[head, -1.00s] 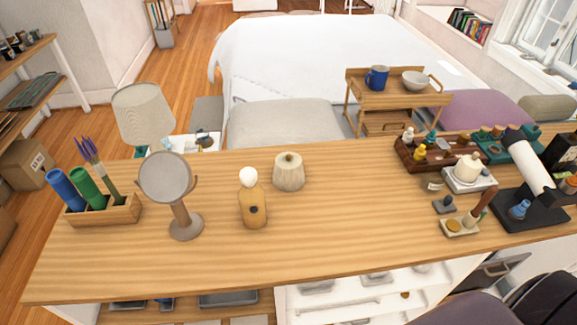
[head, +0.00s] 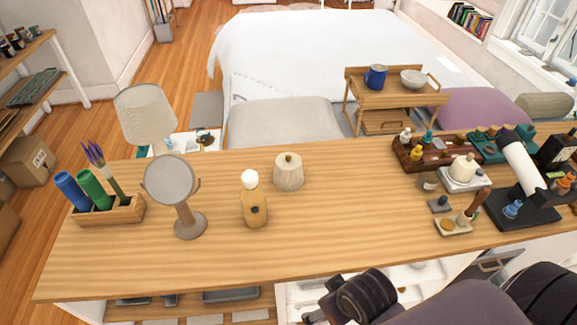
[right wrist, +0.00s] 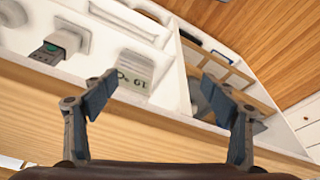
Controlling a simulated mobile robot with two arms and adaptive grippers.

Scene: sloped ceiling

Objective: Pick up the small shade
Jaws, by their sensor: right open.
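A small pale ribbed shade-like piece with a brown knob on top (head: 289,172) stands upright on the wooden counter (head: 330,225), right of a tan bottle with a white ball top (head: 254,202). A larger cream lamp shade (head: 145,112) stands beyond the counter's left back edge; I cannot tell for certain which one the task means. My right gripper (right wrist: 158,88) is open and empty in the right wrist view, over shelves by the counter edge. It shows partly in the head view (head: 318,303), below the counter's front edge. My left gripper is not in view.
A round mirror on a stand (head: 171,182) and a wooden holder with tubes and brushes (head: 108,209) stand at left. A dark wooden rack of bottles (head: 436,153) and a black stand (head: 520,208) crowd the right. The counter's middle front is clear.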

